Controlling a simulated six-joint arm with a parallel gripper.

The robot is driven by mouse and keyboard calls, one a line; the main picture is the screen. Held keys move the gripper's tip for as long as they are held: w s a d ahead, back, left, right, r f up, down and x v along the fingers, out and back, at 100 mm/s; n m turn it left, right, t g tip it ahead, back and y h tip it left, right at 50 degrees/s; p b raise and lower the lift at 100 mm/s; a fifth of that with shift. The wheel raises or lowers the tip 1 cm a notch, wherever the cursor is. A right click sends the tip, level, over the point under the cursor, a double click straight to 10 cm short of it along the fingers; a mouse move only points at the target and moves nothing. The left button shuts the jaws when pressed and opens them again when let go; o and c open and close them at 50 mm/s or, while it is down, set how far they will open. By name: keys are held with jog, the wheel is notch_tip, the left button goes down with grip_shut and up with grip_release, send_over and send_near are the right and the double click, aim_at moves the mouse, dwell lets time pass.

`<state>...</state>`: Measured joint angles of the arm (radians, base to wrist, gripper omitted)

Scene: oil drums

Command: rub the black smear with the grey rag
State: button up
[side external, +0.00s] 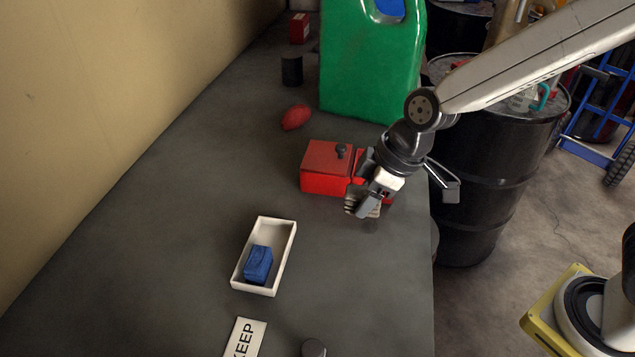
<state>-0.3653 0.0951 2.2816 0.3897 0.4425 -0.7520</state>
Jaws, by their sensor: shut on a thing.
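My gripper (366,206) is low over the right part of the dark grey bench, just in front of a red box. It is shut on a small grey-beige bundle, the grey rag (375,212), which is partly hidden by the fingers. A small dark patch, seemingly the black smear (370,227), shows on the bench just below the rag. I cannot tell whether the rag touches the bench.
The red box (322,181) with a black knob stands close behind my gripper. A white tray (286,252) holding a blue block (258,264) lies front left. The bench's right edge is near.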

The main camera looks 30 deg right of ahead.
jog(key=d, duration=0.1)
jog(key=d+f, duration=0.1)
jog(key=w+d+f, duration=0.1)
jog(key=d, duration=0.1)
jog(key=shift+w, duration=0.1)
jog(key=shift+f, duration=0.1)
